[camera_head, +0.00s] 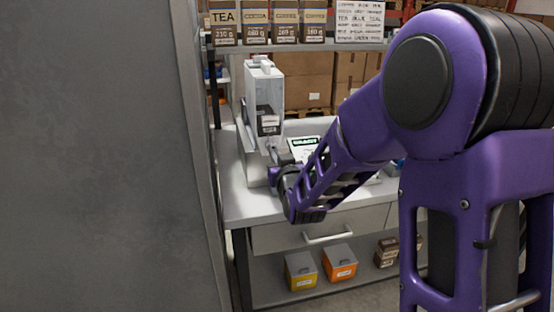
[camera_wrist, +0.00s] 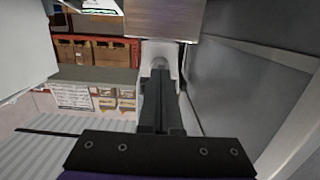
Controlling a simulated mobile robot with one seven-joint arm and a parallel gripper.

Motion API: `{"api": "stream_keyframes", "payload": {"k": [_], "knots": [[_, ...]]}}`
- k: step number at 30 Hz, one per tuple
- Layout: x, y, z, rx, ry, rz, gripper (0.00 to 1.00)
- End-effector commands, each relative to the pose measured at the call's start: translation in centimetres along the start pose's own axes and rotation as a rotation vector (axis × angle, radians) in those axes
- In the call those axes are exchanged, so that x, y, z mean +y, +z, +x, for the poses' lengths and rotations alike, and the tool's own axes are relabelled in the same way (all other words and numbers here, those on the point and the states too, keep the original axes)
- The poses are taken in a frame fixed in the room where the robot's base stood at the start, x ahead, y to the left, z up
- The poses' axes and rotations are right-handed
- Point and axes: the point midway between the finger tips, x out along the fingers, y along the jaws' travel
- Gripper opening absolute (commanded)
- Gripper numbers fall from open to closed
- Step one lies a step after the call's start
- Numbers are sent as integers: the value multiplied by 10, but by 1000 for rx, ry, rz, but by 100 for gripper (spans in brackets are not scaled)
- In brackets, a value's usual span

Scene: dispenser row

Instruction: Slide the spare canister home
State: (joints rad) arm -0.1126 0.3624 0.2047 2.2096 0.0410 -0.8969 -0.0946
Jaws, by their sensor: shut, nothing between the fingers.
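A tall pale grey canister-like unit (camera_head: 264,82) stands upright on the bench, with a dark labelled piece (camera_head: 268,121) on its lower front. I cannot tell for sure whether it is the spare canister or how far in it sits. My gripper (camera_head: 273,153) is just below and in front of that dark piece, small and partly hidden by my wrist. In the wrist view my gripper (camera_wrist: 160,66) is shut and empty, its fingers together before a pale rounded part (camera_wrist: 161,50). A brownish-grey block (camera_wrist: 164,18) lies beyond the fingertips. Contact cannot be told.
A shelf above holds tea and other labelled packs (camera_head: 255,27). Yellow (camera_head: 301,271) and orange (camera_head: 340,262) bins sit below. A large grey panel (camera_head: 95,150) closes off the left.

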Motion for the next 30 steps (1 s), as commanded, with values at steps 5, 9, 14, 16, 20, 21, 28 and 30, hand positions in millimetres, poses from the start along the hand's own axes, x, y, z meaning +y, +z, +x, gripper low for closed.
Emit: {"api": "stream_keyframes", "payload": {"k": [5, 9, 14, 16, 20, 21, 28, 30], "knots": [[0, 0, 8, 0, 0, 0, 0], [0, 0, 13, -1, 0, 0, 0], [0, -1, 20, 1, 0, 0, 0], [0, -2, 22, 1, 0, 0, 0], [0, -2, 28, 0, 0, 0, 0], [0, -2, 29, 1, 0, 0, 0], [0, -3, 32, 0, 0, 0, 0], [0, -3, 32, 0, 0, 0, 0]]}}
